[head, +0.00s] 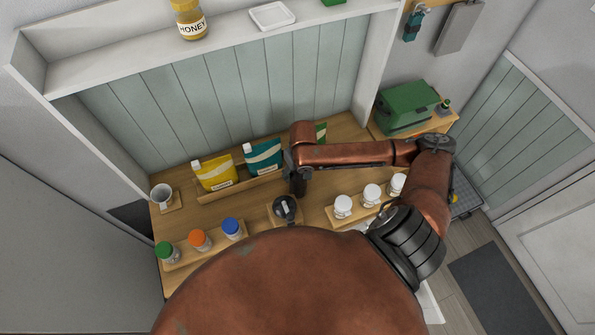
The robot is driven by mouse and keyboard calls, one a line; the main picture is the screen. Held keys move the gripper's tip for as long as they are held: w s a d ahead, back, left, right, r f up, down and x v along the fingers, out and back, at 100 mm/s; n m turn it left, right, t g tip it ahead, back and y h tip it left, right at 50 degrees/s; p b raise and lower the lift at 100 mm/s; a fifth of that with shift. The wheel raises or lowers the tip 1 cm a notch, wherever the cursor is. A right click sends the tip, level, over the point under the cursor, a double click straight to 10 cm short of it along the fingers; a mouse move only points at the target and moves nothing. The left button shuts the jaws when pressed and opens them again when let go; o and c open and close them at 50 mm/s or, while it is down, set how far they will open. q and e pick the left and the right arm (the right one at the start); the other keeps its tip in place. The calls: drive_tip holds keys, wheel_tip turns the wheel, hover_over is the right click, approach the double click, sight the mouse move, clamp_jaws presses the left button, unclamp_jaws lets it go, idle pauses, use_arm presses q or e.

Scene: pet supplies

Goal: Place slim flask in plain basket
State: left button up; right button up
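I cannot pick out a slim flask or a plain basket for certain. A black round-topped container (285,207) with a pale label stands on a small wooden base in the middle of the table. My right gripper (298,186) points down just behind this container, in front of the pouch tray. Its fingers are dark and small, so I cannot tell whether they are open or hold anything. My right arm hides part of the table's back right. My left gripper is not in view.
Yellow (214,172) and teal (263,157) pouches stand in a wooden tray. Jars with green, orange and blue lids (231,228) stand front left; white jars (343,206) stand right. A mug (161,194) is far left, a green toolbox (407,108) back right.

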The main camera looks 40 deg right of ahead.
drive_tip(key=shift+o, duration=0.9)
drive_tip(key=shift+r, duration=0.1)
